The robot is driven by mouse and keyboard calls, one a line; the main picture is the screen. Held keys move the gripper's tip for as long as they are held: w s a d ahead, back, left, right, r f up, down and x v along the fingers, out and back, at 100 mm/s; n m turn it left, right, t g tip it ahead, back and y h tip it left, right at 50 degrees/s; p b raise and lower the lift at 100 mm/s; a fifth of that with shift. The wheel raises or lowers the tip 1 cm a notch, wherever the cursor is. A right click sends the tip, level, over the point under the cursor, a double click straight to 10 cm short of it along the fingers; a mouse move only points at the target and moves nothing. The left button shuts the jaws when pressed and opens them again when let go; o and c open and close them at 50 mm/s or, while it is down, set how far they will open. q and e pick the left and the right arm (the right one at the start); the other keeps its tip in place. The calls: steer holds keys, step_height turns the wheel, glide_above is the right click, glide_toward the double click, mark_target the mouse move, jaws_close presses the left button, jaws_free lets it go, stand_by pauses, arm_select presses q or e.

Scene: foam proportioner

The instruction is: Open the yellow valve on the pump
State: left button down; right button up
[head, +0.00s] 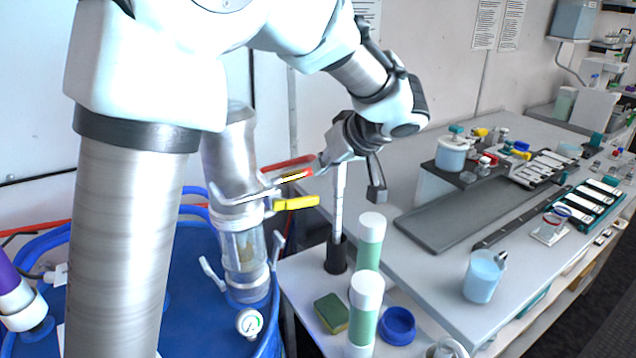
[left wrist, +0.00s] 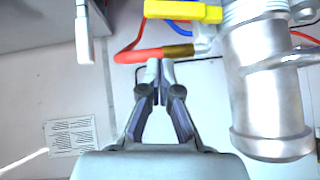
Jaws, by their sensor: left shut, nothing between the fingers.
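The yellow valve handle (head: 296,203) sticks out to the right from the side of the silvery metal pump (head: 232,165). In the left wrist view, the yellow handle (left wrist: 183,12) lies across the top, left of the metal pump cylinder (left wrist: 268,90). My left gripper (head: 320,166) is just above and to the right of the handle in the head view. In the left wrist view, its fingertips (left wrist: 161,72) are together and empty, below the handle and apart from it. My right gripper does not show.
A red hose with a brass-coloured end (left wrist: 160,52) lies close to my left fingertips. The pump stands on a blue drum (head: 195,260).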

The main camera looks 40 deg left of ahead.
mark_target(296, 203)
arm_select(q)
steer(key=f, duration=0.1)
steer(key=a+f+p, duration=0.1)
steer(key=f, duration=0.3)
steer(key=shift+s+a+f, duration=0.2)
steer(key=shift+s+a, duration=0.1)
steer(key=shift+s, duration=0.05)
